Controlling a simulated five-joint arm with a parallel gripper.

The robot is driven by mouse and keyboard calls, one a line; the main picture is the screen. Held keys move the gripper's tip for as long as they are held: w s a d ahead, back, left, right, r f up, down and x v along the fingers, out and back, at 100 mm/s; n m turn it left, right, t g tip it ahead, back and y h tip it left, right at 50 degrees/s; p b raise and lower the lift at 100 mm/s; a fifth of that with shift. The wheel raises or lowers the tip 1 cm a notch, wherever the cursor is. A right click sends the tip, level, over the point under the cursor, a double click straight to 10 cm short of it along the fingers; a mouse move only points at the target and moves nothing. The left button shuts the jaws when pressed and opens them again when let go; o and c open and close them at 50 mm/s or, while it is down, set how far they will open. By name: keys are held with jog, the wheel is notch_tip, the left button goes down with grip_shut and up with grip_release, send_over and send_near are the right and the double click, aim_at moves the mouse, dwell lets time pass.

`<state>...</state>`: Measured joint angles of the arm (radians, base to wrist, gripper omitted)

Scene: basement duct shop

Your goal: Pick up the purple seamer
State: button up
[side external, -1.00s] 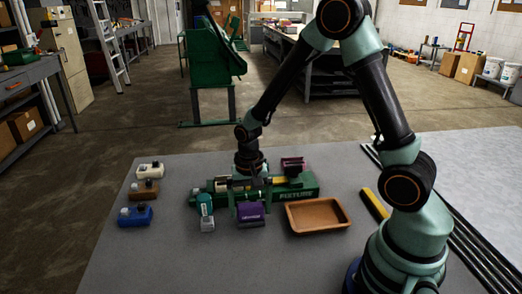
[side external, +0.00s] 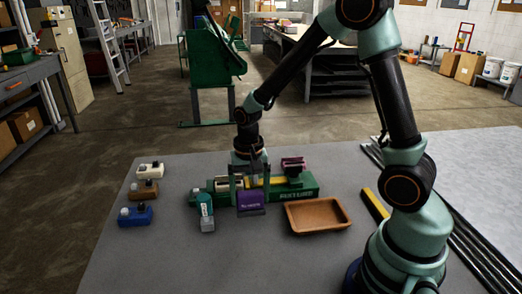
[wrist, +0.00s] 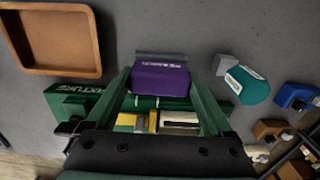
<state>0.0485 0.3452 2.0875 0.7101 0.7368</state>
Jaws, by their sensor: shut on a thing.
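The purple seamer (side external: 250,201) is a purple block with pale lettering and a grey edge. It stands at the front side of the green fixture in the side external view. In the wrist view the purple seamer (wrist: 160,79) sits between the two fingers of my gripper (wrist: 163,82). In the side external view my gripper (side external: 249,196) points down with its fingers on either side of the seamer, shut on it. The seamer appears a little above the table, but its underside is hard to make out.
The green fixture (side external: 307,187) lies just behind the seamer, with a maroon block (side external: 293,163) on it. White, brown and blue blocks (side external: 135,216) line the left edge.

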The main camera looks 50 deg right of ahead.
aim_at(248, 191)
notch_tip(248, 191, up, 16)
dwell(0.4)
jog(key=o, duration=0.6)
jog(key=c, duration=0.4)
jog(key=shift+w+d+f, duration=1.05)
jog(key=shift+w+f, duration=0.55)
jog(key=shift+w, duration=0.6)
jog(key=shift+w+d+f, duration=1)
jog(key=shift+w+f, duration=0.65)
jog(key=shift+w, duration=0.55)
jog(key=shift+w+d+f, duration=1.05)
jog(key=shift+w+f, duration=0.55)
jog(key=shift+w, duration=0.6)
